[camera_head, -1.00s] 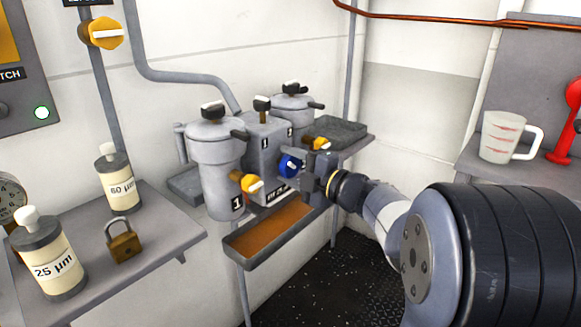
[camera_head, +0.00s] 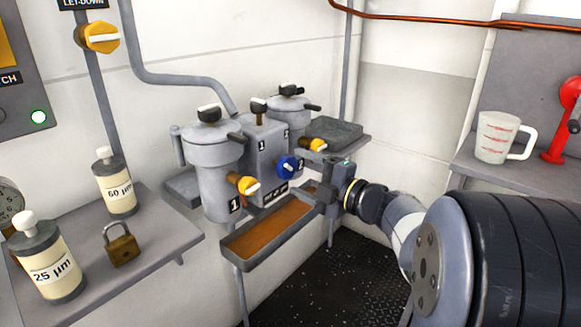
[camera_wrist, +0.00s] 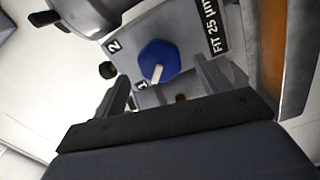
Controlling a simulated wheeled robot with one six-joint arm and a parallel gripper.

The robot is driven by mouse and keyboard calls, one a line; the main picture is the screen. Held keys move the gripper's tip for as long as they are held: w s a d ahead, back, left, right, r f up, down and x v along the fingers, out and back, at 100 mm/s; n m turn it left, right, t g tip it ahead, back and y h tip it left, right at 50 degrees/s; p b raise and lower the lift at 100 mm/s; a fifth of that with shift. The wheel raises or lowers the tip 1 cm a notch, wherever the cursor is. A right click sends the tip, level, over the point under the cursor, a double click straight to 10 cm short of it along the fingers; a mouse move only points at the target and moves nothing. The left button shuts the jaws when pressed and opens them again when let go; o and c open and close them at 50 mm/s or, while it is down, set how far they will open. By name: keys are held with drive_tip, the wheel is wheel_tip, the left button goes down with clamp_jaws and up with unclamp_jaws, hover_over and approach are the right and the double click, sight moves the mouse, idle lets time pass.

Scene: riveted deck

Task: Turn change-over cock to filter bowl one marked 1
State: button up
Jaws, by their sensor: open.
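The grey central block (camera_head: 268,150) stands between two filter bowls. The near bowl (camera_head: 217,188) is marked 1; the far bowl (camera_head: 291,108) is partly hidden. A black-and-white handle (camera_head: 258,104) tops the block, and a blue knob (camera_head: 289,166) is on its front; I cannot tell which is the change-over cock. In the wrist view the blue knob (camera_wrist: 158,56) has a white pointer bar angled toward my gripper, near a 2 label and a "FIT 25 µm" plate. My gripper (camera_head: 322,192) is open, empty and apart, right of the knob; its fingers (camera_wrist: 165,88) flank the bar's line.
A drip tray (camera_head: 232,262) with a brown bottom juts out below the block. The left shelf (camera_head: 170,235) carries bottles and a padlock (camera_head: 122,244). A jug (camera_head: 505,138) stands at right.

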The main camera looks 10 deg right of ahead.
sight(291, 169)
drive_tip(key=v, duration=0.6)
drive_tip(key=shift+p, duration=0.35)
drive_tip(key=b+x, duration=0.1)
drive_tip(key=x, duration=0.9)
drive_tip(key=shift+w+a+b, duration=0.25)
drive_tip(key=shift+w+b, duration=0.05)
drive_tip(key=shift+b, duration=0.1)
drive_tip(key=shift+d, duration=0.1)
